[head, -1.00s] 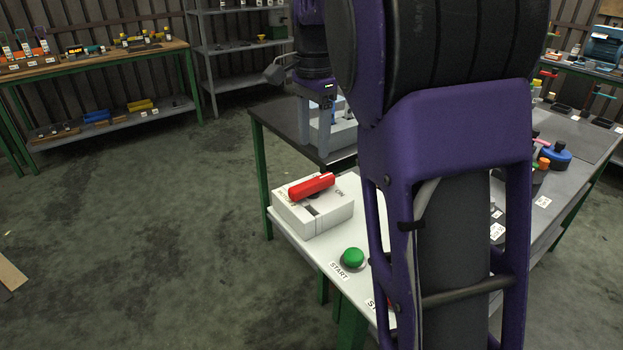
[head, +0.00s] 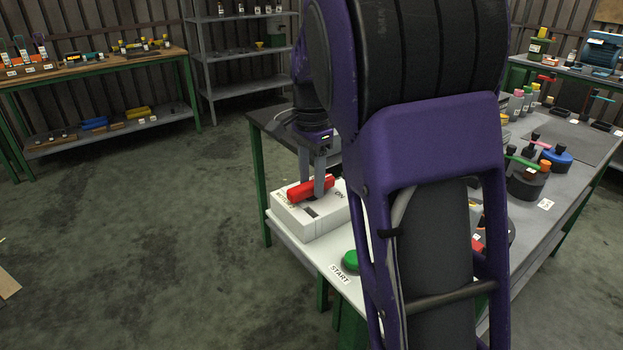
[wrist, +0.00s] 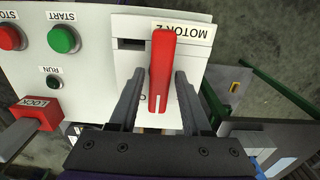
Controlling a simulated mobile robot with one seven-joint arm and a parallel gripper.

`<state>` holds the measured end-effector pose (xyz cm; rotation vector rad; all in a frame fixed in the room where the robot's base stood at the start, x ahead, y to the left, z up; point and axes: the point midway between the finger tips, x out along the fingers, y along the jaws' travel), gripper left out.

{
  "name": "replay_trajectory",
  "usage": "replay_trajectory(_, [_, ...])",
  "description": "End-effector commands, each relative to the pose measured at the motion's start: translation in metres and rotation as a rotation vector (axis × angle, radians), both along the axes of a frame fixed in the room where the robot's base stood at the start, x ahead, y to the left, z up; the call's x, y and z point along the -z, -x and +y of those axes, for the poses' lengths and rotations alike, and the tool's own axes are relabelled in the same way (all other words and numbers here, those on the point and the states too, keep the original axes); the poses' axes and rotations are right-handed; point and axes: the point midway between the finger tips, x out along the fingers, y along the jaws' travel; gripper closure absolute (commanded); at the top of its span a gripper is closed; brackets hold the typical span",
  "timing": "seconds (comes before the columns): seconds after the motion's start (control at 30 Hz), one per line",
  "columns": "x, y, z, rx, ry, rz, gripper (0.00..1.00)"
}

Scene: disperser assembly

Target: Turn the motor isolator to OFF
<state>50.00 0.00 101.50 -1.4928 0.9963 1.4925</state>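The motor isolator is a white box (head: 318,222) with a red bar handle (head: 303,193) on top, at the table corner. In the head view the handle's right end lies toward the ON label (head: 339,195). In the wrist view the red handle (wrist: 162,62) runs upright in the picture, beside the upside-down "MOTOR 2" label (wrist: 187,31). My gripper (wrist: 160,88) is open, with one finger on each side of the handle and a visible gap to each. It also shows in the head view (head: 312,188), pointing down at the handle. Part of the box lettering is hidden.
A green START button (wrist: 63,39), a red STOP button (wrist: 10,37), a black RUN knob (wrist: 53,82) and a red LOCK piece (wrist: 38,113) sit near the isolator. A table with bottles and pots (head: 530,175) extends right. Open floor lies left.

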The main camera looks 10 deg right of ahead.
Motion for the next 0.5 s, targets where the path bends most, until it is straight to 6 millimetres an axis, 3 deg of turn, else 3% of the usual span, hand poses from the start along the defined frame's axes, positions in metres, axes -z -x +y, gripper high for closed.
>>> replay_trajectory(0.03, [-0.0001,-0.0001,0.0000,0.000,0.000,0.000,0.63])
replay_trajectory(0.23, [-0.0002,0.0000,0.0000,0.000,0.000,0.000,0.99])
replay_trajectory(0.5, [-0.0006,0.0000,0.0000,-0.004,0.000,0.000,1.00])
